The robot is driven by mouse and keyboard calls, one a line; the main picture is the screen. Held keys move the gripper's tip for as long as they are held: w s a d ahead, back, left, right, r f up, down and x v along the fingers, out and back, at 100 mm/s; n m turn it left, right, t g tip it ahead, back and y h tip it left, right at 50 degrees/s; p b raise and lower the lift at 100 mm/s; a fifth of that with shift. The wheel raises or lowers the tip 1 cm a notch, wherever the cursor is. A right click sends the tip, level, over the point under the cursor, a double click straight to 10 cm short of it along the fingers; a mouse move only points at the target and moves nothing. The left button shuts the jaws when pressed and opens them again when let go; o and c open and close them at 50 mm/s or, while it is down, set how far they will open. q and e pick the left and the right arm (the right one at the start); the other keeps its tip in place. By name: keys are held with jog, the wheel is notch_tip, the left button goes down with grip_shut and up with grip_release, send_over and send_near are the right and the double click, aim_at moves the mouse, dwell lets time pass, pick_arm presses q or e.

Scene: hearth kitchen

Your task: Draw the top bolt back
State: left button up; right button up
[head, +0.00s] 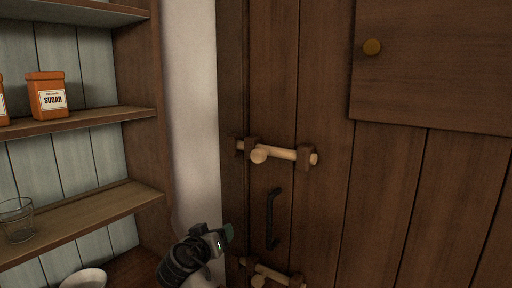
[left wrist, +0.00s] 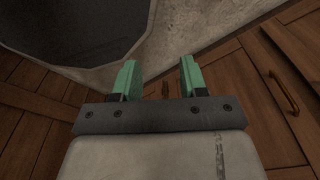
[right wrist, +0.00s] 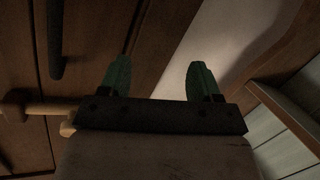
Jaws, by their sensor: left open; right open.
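The top bolt (head: 282,153) is a pale wooden rod lying level across the dark plank door. It passes through two dark brackets, and its round knob (head: 259,155) sits just right of the left bracket. In the right wrist view the bolt (right wrist: 42,108) and its knob (right wrist: 67,128) show at the left, partly hidden by the gripper body. My right gripper (head: 228,232) is open and empty, below and left of the bolt, apart from it. My left gripper (left wrist: 161,80) is open and empty, away from the door bolts, and shows only in its own wrist view.
A black handle (head: 271,218) is below the top bolt, with a second bolt (head: 272,273) under it. Shelves on the left hold a sugar tin (head: 47,96) and a glass (head: 17,220).

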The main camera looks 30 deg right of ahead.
notch_tip(320, 180, up, 10)
jog(key=s+m+h, duration=0.2)
jog(key=s+m, duration=0.1)
jog(key=m+g+h+p, duration=0.2)
jog(key=m, duration=0.4)
send_near(256, 158)
jog(key=x, duration=0.2)
jog(key=p+x, duration=0.1)
jog(key=x, duration=0.1)
jog(key=p+x, duration=0.1)
jog(key=x, duration=0.1)
jog(key=shift+w+d+r, duration=0.15)
jog(key=shift+d+r, duration=0.05)
jog(key=shift+r, duration=0.1)
jog(key=p+x, duration=0.1)
jog(key=x, duration=0.2)
jog(key=shift+d+f+p, duration=0.15)
jog(key=shift+d+p, duration=0.1)
jog(key=shift+p, duration=0.15)
jog(key=shift+w+d+f, duration=0.15)
jog(key=shift+w+d, duration=0.1)
jog(key=shift+d, duration=0.1)
pick_arm(q)
notch_tip(256, 158, up, 6)
jog(key=s, duration=0.2)
jog(key=shift+a+r, duration=0.25)
